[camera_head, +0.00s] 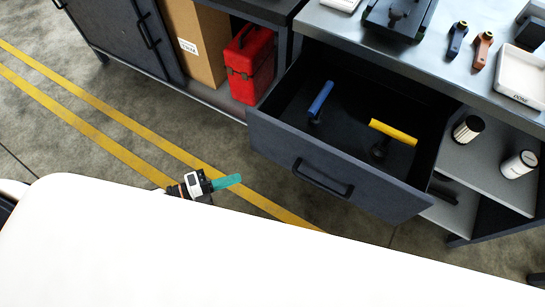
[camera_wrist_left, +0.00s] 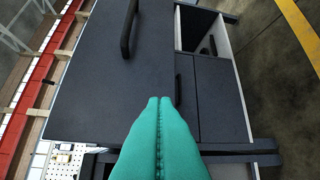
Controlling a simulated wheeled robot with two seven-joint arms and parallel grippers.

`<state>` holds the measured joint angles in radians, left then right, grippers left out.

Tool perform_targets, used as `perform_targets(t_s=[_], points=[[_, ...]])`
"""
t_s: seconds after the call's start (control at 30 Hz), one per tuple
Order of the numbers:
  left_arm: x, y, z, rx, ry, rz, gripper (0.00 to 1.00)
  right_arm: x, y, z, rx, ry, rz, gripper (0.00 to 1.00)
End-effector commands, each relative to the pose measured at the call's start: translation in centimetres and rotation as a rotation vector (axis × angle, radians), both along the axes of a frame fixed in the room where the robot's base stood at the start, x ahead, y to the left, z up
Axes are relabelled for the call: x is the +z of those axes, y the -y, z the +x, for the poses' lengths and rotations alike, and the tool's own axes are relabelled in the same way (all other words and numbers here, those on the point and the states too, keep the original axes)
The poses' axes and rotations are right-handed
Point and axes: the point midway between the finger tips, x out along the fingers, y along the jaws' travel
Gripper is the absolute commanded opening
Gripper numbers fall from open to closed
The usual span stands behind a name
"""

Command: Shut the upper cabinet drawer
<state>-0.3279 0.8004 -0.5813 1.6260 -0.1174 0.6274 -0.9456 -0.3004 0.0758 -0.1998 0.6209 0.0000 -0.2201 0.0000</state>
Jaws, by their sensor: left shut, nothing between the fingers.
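The upper cabinet drawer (camera_head: 335,170) is pulled well out from under the worktop in the head view. Its dark front carries a bar handle (camera_head: 322,178). My left gripper (camera_head: 238,179) has teal fingers, shut and empty. In the head view it is left of the drawer front and apart from it in the picture. In the left wrist view the shut fingertips (camera_wrist_left: 159,99) point toward a large dark panel (camera_wrist_left: 90,80) with a handle (camera_wrist_left: 128,28), apparently the drawer front; whether they touch it I cannot tell. My right gripper is not in view.
A blue-handled tool (camera_head: 320,98) and a yellow-handled tool (camera_head: 393,132) lie in the drawer. A red toolbox (camera_head: 250,72) and a cardboard box (camera_head: 192,45) stand on the lower shelf at left. Cans (camera_head: 519,164) stand on the right shelf. Floor before the drawer is clear.

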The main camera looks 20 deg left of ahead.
Motion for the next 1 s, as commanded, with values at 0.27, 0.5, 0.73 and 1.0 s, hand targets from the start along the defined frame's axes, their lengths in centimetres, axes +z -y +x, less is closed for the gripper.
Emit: perform_targets(t_s=[0.27, 0.5, 0.73, 1.0], points=[[4.7, 2.9, -2.3, -0.165, 0.178, -0.023, 0.00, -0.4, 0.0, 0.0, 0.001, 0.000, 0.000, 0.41], [4.6, 6.4, -0.2, -0.162, 0.181, -0.025, 0.00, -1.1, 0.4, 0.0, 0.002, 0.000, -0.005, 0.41], [4.6, 10.8, 2.2, -0.161, 0.178, -0.024, 0.00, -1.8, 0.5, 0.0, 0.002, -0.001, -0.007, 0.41], [4.5, 12.0, 5.5, -0.160, 0.176, -0.020, 0.00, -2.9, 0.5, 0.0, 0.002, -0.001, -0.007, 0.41]])
